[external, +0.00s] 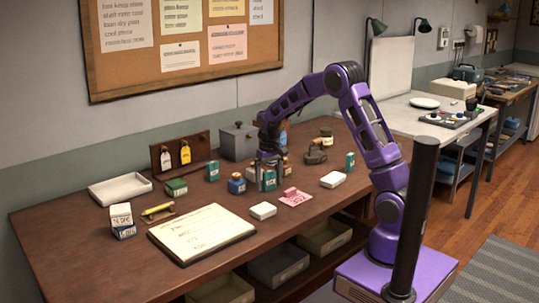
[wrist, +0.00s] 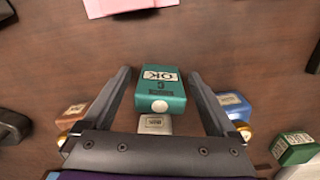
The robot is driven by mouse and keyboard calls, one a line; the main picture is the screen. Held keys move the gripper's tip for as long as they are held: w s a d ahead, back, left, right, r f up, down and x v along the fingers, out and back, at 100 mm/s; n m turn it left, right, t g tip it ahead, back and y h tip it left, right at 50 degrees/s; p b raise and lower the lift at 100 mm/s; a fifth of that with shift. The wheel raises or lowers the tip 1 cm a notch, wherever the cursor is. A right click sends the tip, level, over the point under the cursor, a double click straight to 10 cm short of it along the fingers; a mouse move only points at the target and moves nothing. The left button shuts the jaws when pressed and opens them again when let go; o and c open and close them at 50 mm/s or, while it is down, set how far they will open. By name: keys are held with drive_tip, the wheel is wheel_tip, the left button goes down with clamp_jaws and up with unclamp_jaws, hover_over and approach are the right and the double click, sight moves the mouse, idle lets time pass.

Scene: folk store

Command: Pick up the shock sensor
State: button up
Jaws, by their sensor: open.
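A teal block (wrist: 160,88) with a white "OK" label and a round white spot on its near end lies between my fingers in the wrist view. It is the likeliest shock sensor, but I cannot read a name on it. In the external view the teal block (external: 269,182) stands on the brown table under my arm. My gripper (wrist: 160,75) is open, with one finger on each side of the block and a gap showing on both sides. In the external view my gripper (external: 268,170) is low among the small items, its fingers partly hidden.
A small pale labelled box (wrist: 156,124) is just behind the block. A blue bottle (wrist: 236,106) and a brown item (wrist: 72,115) flank my fingers closely. A green box (wrist: 295,148) is farther right. A pink note (external: 295,197) and white box (external: 263,211) lie in front.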

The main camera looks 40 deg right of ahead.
drive_tip(key=shift+f, duration=0.15)
clamp_jaws()
idle(0.4)
